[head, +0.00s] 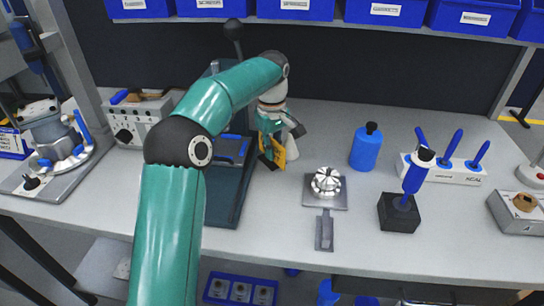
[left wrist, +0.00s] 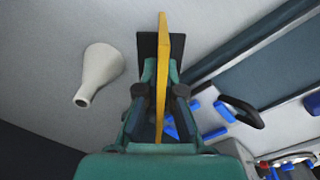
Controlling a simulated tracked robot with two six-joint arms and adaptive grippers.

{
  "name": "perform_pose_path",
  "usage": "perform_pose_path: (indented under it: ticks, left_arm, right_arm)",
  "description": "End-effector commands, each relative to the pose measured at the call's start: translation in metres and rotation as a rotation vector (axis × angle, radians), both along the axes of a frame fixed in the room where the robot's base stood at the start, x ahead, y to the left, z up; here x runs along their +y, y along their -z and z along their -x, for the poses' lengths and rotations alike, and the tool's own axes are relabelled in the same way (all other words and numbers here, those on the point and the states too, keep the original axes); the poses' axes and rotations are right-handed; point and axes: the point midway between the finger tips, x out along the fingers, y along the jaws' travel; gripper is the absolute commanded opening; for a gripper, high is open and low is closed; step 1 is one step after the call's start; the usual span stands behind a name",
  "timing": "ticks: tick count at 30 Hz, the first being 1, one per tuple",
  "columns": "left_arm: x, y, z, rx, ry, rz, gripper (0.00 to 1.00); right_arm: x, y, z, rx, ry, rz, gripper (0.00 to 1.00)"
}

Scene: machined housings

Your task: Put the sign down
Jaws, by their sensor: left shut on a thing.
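The sign (head: 280,157) is a yellow plate with a dark foot. In the left wrist view the sign (left wrist: 163,45) appears edge-on, with a black piece beside its far end. My left gripper (head: 270,140) is shut on it, and its fingers (left wrist: 160,92) lie on both sides of the plate. The sign is over or at the bench top, right of the dark press base. I cannot tell whether it touches the bench. The gripper and forearm hide part of it. My right gripper is not in view.
A metal part (head: 326,183) on a plate, a blue bottle (head: 366,148) and a black block (head: 399,213) stand to the right. Bare bench lies between sign and bottle.

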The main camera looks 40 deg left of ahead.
Motion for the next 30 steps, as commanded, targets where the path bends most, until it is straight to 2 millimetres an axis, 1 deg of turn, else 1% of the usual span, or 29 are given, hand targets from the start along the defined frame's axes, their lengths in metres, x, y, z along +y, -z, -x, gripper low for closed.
perform_pose_path:
  ticks: [1,3,5,16,18,20,21,30]
  left_arm:
    - [0.0,0.013,0.002,0.005,0.0,0.001,0.0]
    - [0.0,0.022,0.002,0.004,-0.001,0.001,0.0]
    - [0.0,0.028,0.002,0.003,-0.001,0.001,0.0]
    - [0.0,0.032,0.002,0.001,-0.001,0.001,0.0]
    - [0.0,0.032,0.001,0.001,-0.001,0.001,0.14]
    - [0.0,0.032,0.001,0.001,-0.001,0.001,0.24]
    - [0.0,0.032,0.001,0.001,-0.001,0.001,0.3]
    - [-0.001,0.031,0.001,0.001,0.0,0.001,0.31]
  right_arm:
    - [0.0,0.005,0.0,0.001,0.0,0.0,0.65]
    - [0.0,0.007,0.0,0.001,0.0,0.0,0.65]
    - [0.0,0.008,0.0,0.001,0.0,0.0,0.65]
    - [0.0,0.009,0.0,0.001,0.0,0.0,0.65]
    - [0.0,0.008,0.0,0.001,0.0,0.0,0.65]
    - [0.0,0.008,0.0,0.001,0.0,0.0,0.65]
    - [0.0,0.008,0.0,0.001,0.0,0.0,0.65]
    - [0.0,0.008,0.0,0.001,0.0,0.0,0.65]
